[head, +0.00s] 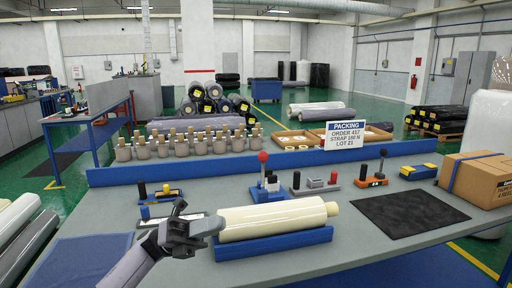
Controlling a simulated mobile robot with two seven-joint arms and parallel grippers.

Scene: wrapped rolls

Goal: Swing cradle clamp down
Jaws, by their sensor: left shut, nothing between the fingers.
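A cream wrapped roll (275,219) lies lengthwise in a blue cradle (275,247) near the front of the bench. A lever with a red ball knob (263,157) stands upright just behind the roll, above a blue block (267,194). It looks like the clamp, but the roll hides whether it joins the cradle. My left gripper (181,208) is shut and empty, just left of the roll's left end. Whether it touches the grey piece at that end cannot be told. My right gripper is out of view.
A black mat (410,217) and a cardboard box (480,177) are to the right. Small tools, including a black-knobbed lever (382,153), stand behind the roll. A blue ledge (110,176) and several capped spools (190,145) line the back. A blue sheet (90,252) lies front left.

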